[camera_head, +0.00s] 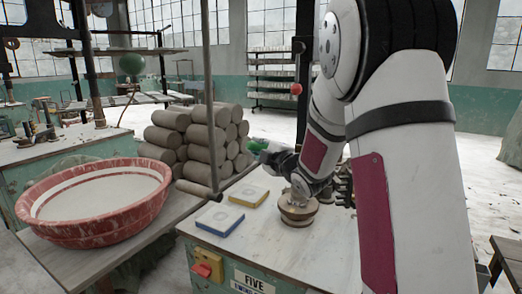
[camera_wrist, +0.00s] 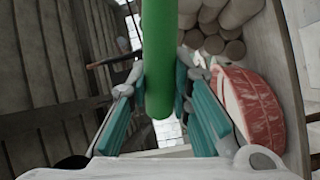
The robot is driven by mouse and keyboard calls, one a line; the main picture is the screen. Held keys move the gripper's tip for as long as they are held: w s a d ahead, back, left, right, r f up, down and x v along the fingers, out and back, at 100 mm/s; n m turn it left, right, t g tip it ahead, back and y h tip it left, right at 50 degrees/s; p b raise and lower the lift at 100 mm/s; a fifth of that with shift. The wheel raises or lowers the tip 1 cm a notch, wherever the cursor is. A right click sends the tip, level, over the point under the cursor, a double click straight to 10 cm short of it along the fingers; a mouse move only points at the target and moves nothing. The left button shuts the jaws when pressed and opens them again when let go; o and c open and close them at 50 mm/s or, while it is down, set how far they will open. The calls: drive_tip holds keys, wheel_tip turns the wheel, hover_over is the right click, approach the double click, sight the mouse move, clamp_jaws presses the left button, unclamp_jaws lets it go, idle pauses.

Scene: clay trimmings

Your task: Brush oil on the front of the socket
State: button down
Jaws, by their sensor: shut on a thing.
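My gripper (camera_head: 272,156) is above the green bench and points left, away from the arm. It is shut on a green rounded handle (camera_head: 257,145). In the wrist view my gripper (camera_wrist: 160,85) has a teal-padded finger on each side of the green handle (camera_wrist: 158,50), which runs up out of the picture. I cannot see any bristles. A round, stepped brownish piece (camera_head: 298,212) stands on the bench top below my wrist. I cannot tell if it is the socket; no oil is identifiable.
A blue block (camera_head: 220,220) and a yellow-edged block (camera_head: 248,195) lie on the bench (camera_head: 262,237). A red basin (camera_head: 95,200) and stacked clay cylinders (camera_head: 195,140) stand on the left table. A thin upright pole (camera_head: 209,90) rises between table and bench.

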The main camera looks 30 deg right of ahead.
drive_tip(key=shift+s+a+b, duration=0.35)
drive_tip(key=shift+s+a, duration=0.2)
drive_tip(key=shift+a, duration=0.3)
drive_tip(key=shift+s+a+b, duration=0.35)
drive_tip(key=shift+s+a, duration=0.2)
drive_tip(key=shift+a, duration=0.25)
drive_tip(key=shift+s+a+b, duration=0.35)
drive_tip(key=shift+s+a, duration=0.2)
drive_tip(key=shift+a, duration=0.4)
drive_tip(key=shift+s+a+b, duration=0.45)
drive_tip(key=shift+s+a, duration=0.4)
drive_tip(key=shift+a, duration=0.3)
